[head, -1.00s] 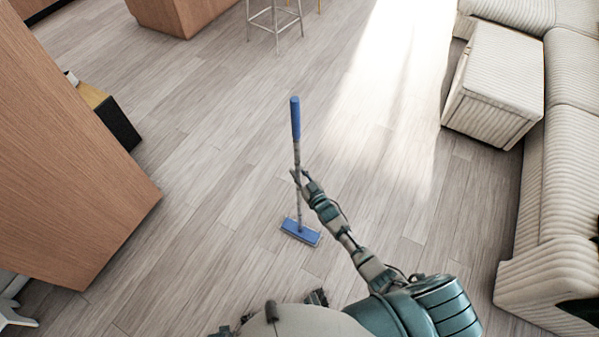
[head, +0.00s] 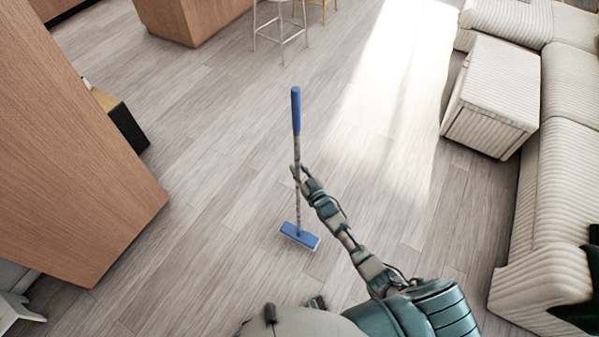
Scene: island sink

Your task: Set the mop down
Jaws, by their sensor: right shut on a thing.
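The mop (head: 297,110) has a blue grip at the top, a thin grey pole and a flat blue head (head: 299,236) at the bottom. It stands close to upright in front of me, with its head low at the wooden floor. I cannot tell whether the head touches the floor. My right gripper (head: 299,174) is shut on the mop's pole, below the blue grip. My left gripper cannot be made out in the head view.
A wooden panel (head: 70,150) stands at the left. A ribbed cream ottoman (head: 495,95) and sofa (head: 560,190) line the right. A stool (head: 280,22) and a wooden island (head: 190,18) are at the back. The floor (head: 200,200) around the mop is clear.

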